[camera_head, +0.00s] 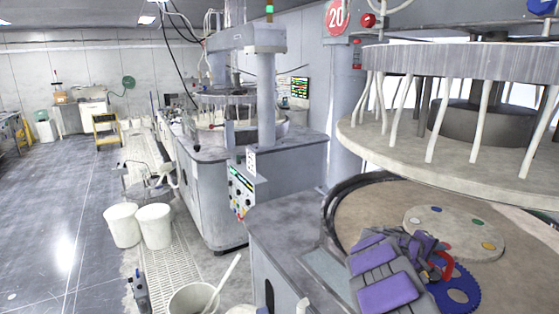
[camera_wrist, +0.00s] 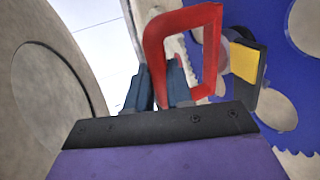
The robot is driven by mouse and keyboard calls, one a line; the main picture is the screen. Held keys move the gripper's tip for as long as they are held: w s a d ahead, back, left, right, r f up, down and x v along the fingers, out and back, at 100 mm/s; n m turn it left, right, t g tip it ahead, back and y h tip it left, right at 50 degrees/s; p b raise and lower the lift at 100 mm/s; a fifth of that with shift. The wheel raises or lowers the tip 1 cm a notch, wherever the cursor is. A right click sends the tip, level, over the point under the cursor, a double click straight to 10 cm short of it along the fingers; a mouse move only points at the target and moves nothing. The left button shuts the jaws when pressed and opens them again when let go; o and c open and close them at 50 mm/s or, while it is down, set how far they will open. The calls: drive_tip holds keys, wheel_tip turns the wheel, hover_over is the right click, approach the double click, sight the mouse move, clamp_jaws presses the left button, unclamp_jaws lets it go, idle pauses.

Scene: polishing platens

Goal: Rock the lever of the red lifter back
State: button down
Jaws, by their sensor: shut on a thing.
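The red lifter (camera_wrist: 213,50) shows in the wrist view as a red loop-shaped handle standing over a blue toothed disc (camera_wrist: 278,75). A yellow and black piece (camera_wrist: 246,62) stands to its right; I cannot tell how it joins the lifter. My gripper (camera_wrist: 163,90) has its two dark blue-grey fingers on either side of the loop's left leg, shut on it. In the head view my gripper (camera_head: 428,266) is at the red lifter (camera_head: 446,262), at the left edge of the blue disc (camera_head: 462,283). The lifter's base is partly hidden behind the fingers and the wrist's dark bar.
A round plate (camera_head: 455,230) with coloured dots lies on the tan platen (camera_head: 375,208), behind the lifter. A large upper disc (camera_head: 430,160) with pale hoses hangs above. White buckets (camera_head: 155,225) stand on the floor at left, beside another machine (camera_head: 215,185).

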wheel_tip(320, 180, up, 7)
drive_tip(key=p, duration=0.3)
idle(1.5)
drive_tip(key=shift+a, duration=0.1)
idle(0.4)
